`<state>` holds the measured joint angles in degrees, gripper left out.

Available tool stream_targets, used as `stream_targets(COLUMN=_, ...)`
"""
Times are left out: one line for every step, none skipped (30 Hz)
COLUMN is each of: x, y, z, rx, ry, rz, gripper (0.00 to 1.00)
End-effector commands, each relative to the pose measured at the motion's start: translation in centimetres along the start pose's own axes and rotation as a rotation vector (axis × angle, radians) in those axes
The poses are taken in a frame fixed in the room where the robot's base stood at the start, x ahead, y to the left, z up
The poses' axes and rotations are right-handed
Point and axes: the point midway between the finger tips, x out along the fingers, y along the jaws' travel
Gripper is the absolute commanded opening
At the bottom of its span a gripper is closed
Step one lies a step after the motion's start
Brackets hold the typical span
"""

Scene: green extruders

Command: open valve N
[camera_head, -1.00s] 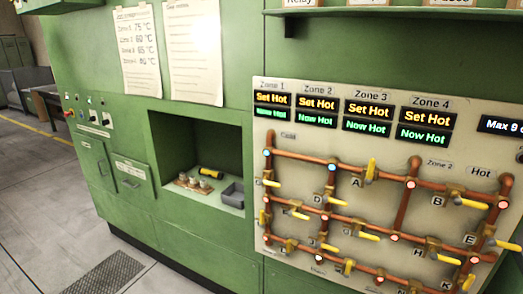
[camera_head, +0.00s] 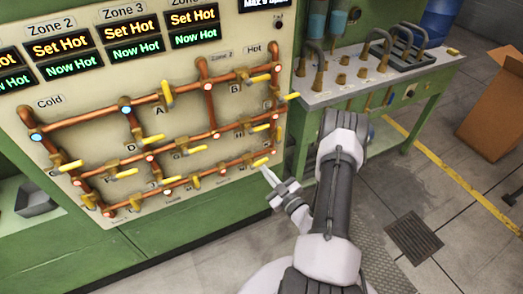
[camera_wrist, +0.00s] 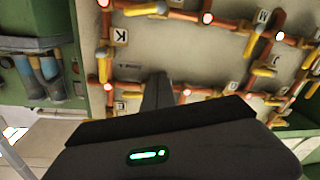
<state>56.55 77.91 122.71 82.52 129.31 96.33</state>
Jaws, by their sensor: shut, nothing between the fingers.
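The valve panel (camera_head: 155,60) carries copper pipes and several yellow valve handles. I cannot read a letter N in either view. The lower-right handle (camera_head: 260,161) of the panel is closest to my gripper (camera_head: 266,172) in the head view. My gripper is shut and empty, its tips just below that handle; whether they touch it I cannot tell. In the wrist view my dark gripper fingers (camera_wrist: 157,90) point at the panel between yellow handles, with one handle (camera_wrist: 128,95) just to their left. A K label (camera_wrist: 121,34) shows above; the labels by the lower handles are too small to read.
A green workbench (camera_head: 400,75) with pipes and fittings stands right of the panel. A cardboard box (camera_head: 492,115) and a blue barrel (camera_head: 437,20) are farther right. A grey tray (camera_head: 38,197) sits in the recess at left. Floor is free at the right, around a grate (camera_head: 413,233).

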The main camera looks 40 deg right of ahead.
Motion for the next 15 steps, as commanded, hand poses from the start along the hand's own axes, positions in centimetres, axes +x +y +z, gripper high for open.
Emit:
stream_targets(x=-1.1, y=0.5, z=1.8, rx=0.063, ry=-0.042, rz=0.051, gripper=0.0)
stream_targets(x=-1.5, y=0.7, z=2.6, rx=0.09, ry=-0.059, rz=0.075, gripper=0.0)
stream_targets(x=-1.8, y=0.9, z=3.3, rx=0.114, ry=-0.072, rz=0.097, gripper=0.0)
stream_targets(x=-1.8, y=1.0, z=3.6, rx=0.123, ry=-0.077, rz=0.105, gripper=0.0)
stream_targets(x=-1.6, y=1.0, z=3.8, rx=0.127, ry=-0.079, rz=0.108, gripper=0.0)
stream_targets(x=-1.2, y=1.1, z=3.8, rx=0.125, ry=-0.078, rz=0.107, gripper=0.0)
stream_targets(x=-0.7, y=1.0, z=3.8, rx=0.123, ry=-0.076, rz=0.104, gripper=0.0)
stream_targets(x=-0.1, y=1.1, z=3.9, rx=0.123, ry=-0.075, rz=0.104, gripper=0.0)
stream_targets(x=0.7, y=1.1, z=3.9, rx=0.123, ry=-0.074, rz=0.103, gripper=0.0)
stream_targets(x=1.4, y=1.1, z=4.0, rx=0.121, ry=-0.074, rz=0.103, gripper=0.0)
stream_targets(x=2.1, y=1.2, z=4.0, rx=0.12, ry=-0.074, rz=0.102, gripper=0.0)
stream_targets(x=3.0, y=1.3, z=4.1, rx=0.121, ry=-0.073, rz=0.102, gripper=0.0)
stream_targets(x=3.6, y=1.3, z=4.1, rx=0.12, ry=-0.073, rz=0.101, gripper=0.0)
stream_targets(x=4.3, y=1.4, z=4.2, rx=0.12, ry=-0.073, rz=0.102, gripper=0.0)
stream_targets(x=5.2, y=1.5, z=4.2, rx=0.119, ry=-0.073, rz=0.101, gripper=0.0)
